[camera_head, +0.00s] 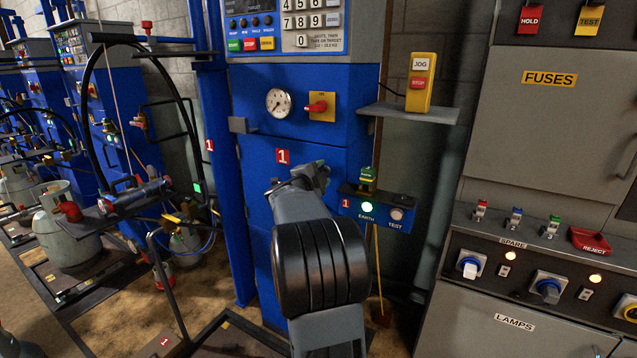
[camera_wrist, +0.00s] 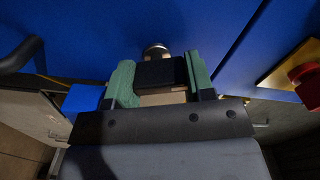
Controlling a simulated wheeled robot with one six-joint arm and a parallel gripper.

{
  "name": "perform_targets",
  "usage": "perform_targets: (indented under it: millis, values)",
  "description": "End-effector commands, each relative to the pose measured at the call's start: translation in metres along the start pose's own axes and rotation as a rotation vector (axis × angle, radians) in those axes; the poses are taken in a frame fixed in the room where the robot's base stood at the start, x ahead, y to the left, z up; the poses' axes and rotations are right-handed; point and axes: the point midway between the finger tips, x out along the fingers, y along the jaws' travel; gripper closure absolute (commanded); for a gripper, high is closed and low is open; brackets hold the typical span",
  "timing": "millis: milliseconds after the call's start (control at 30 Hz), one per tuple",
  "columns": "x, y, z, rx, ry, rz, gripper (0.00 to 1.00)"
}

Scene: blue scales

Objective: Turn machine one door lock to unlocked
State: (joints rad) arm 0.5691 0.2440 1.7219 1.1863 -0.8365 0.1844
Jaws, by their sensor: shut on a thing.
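Machine one is the blue cabinet, and its door (camera_head: 262,190) carries a red "1" label (camera_head: 283,156). In the wrist view, my gripper (camera_wrist: 160,68) has its green-padded fingers on both sides of a small dark piece at the blue door face. A round silver part, which looks like the door lock (camera_wrist: 155,49), shows just beyond the fingers. My gripper is shut on the lock. In the head view my own arm hides the lock and most of the fingers. Whether the lock stands at locked or unlocked cannot be read.
A red lever on a yellow plate (camera_head: 321,106) is above the door and shows at the wrist view's right (camera_wrist: 305,78). A gauge (camera_head: 279,103) is beside it. The EARTH/TEST box (camera_head: 380,208) and a shelf with the JOG pendant (camera_head: 420,82) are close on the right.

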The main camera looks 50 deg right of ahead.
Motion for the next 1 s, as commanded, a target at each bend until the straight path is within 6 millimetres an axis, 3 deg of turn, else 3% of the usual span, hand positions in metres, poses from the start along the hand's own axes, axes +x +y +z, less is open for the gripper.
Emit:
perform_targets:
  millis: [433,1000]
  values:
    - [0.0012,0.0011,-0.0030,0.292,0.007,-0.002,0.75]
    - [0.0012,-0.0007,-0.0040,0.379,0.007,-0.002,0.75]
